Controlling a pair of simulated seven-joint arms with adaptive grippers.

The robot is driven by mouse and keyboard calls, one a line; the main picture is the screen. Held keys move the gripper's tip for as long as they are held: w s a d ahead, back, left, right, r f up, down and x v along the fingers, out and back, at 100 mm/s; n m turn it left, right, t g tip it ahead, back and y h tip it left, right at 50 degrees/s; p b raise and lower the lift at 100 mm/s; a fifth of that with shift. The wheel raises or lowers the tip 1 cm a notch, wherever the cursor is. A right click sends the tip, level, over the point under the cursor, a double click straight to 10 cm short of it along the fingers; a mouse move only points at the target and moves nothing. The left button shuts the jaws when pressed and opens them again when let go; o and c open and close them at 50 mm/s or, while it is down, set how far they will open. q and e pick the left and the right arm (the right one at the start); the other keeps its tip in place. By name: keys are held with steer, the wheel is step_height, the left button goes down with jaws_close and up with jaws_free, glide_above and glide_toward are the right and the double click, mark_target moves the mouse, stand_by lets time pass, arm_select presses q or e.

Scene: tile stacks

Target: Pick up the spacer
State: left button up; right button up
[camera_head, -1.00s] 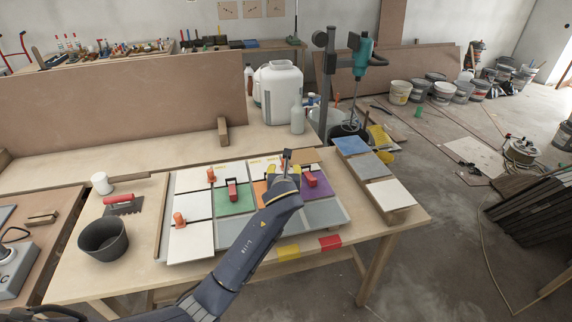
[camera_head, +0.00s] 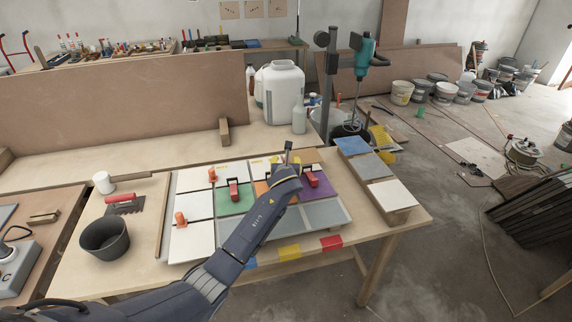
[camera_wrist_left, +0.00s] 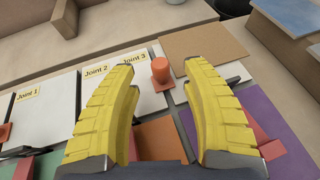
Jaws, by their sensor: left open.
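An orange-red cylindrical spacer (camera_wrist_left: 161,72) stands upright by the "Joint 3" label in the left wrist view, on the seam between pale tiles. My left gripper (camera_wrist_left: 158,92) is open, with its yellow fingers apart on either side of the spacer in the picture. The spacer appears beyond the fingers, and I see no contact. In the head view my left gripper (camera_head: 287,155) is over the back of the tile board (camera_head: 163,225); this spacer is hidden there. Two other orange spacers stand on white tiles at the left (camera_head: 212,174) and (camera_head: 180,218). My right gripper is not in view.
Red-handled pieces sit on the green tile (camera_head: 233,190) and purple tile (camera_head: 311,178). A dark bucket (camera_head: 104,238), a trowel (camera_head: 124,200) and a mallet (camera_head: 103,183) lie left of the board. A raised row of tiles (camera_head: 391,194) stands at the right.

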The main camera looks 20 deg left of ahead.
arm_select(q)
steer(key=shift+x, duration=1.95)
steer(key=shift+o, duration=0.2)
steer(key=c, duration=0.9)
